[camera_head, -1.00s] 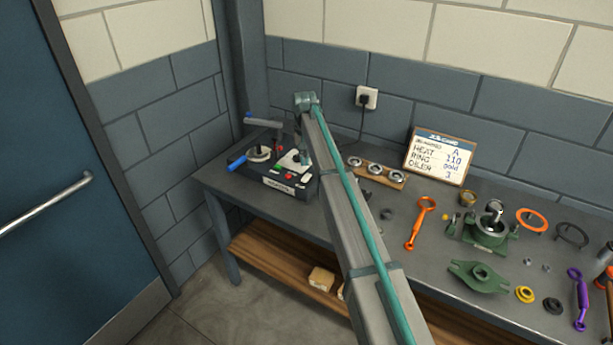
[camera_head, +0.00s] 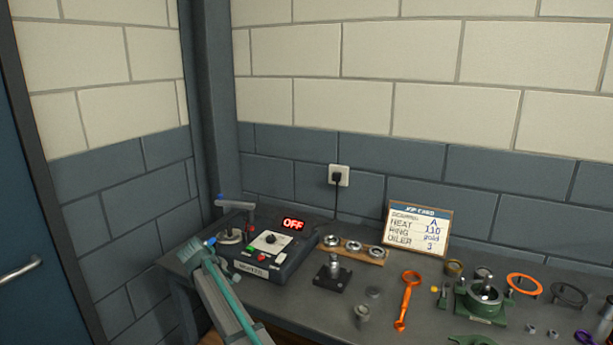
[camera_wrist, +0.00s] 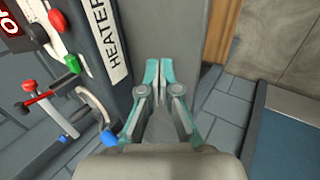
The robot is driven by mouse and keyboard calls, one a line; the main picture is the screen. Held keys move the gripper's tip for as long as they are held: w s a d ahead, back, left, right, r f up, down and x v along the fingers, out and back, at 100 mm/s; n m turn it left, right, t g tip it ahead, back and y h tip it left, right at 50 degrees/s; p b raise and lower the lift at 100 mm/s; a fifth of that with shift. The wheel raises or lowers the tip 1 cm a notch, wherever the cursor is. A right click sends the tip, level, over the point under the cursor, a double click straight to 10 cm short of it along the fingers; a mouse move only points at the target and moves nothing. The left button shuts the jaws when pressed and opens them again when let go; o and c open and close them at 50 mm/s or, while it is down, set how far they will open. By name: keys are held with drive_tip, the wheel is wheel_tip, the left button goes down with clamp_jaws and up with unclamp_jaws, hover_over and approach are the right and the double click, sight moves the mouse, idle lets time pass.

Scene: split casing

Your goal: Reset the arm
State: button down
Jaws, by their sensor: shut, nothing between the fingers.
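In the wrist view my gripper (camera_wrist: 158,72) has its teal fingers together with nothing between them. It is over the front edge of the workbench, beside the heater (camera_wrist: 100,45) and not touching anything I can make out. The heater's display (camera_head: 293,224) reads OFF.
On the workbench (camera_head: 335,313) are a wooden ring holder (camera_head: 355,249), a dark block with a post (camera_head: 333,272), an orange wrench (camera_head: 406,300) and a green casing half (camera_head: 480,303). A job card (camera_head: 417,228) stands against the wall. Floor shows at the wrist view's right.

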drive_tip(key=s+a+f+n+t+b, duration=0.2)
drive_tip(key=s+a+f+n+b, duration=0.1)
drive_tip(key=s+a+f+n, duration=0.15)
drive_tip(key=s+d+f+m+g+p, duration=0.1)
drive_tip(key=s+d+f+m+g, duration=0.1)
drive_tip(key=s+d+f, duration=0.4)
drive_tip(key=s+d+f+m+g+h+p, duration=0.1)
drive_tip(key=d+f+p, duration=0.1)
drive_tip(key=d+f, duration=0.8)
drive_tip(key=s+d+f+m+g+p, duration=0.1)
drive_tip(key=s+d+f+m+g, duration=0.1)
drive_tip(key=s+d+f, duration=0.5)
drive_tip(key=s+d+f+m+g+p, duration=0.1)
drive_tip(key=s+d+f+m+g, duration=0.1)
drive_tip(key=s+d+f, duration=0.4)
drive_tip(key=s+d+f+m+g+p, duration=0.2)
drive_tip(key=s+d, duration=0.6)
drive_tip(key=d, duration=0.3)
drive_tip(key=s+d+m+g+y+p, duration=0.1)
drive_tip(key=s+d+m+g+y, duration=0.1)
drive_tip(key=s, duration=1.3)
drive_tip(key=s+d+m+g+y+p, duration=0.1)
drive_tip(key=s+d+m+g, duration=0.3)
drive_tip(key=s, duration=1.1)
drive_tip(key=shift+d+f+m+y+p, duration=0.5)
drive_tip(key=shift+d+m, duration=0.2)
drive_tip(key=shift+m, duration=0.45)
drive_tip(key=shift+s, duration=0.1)
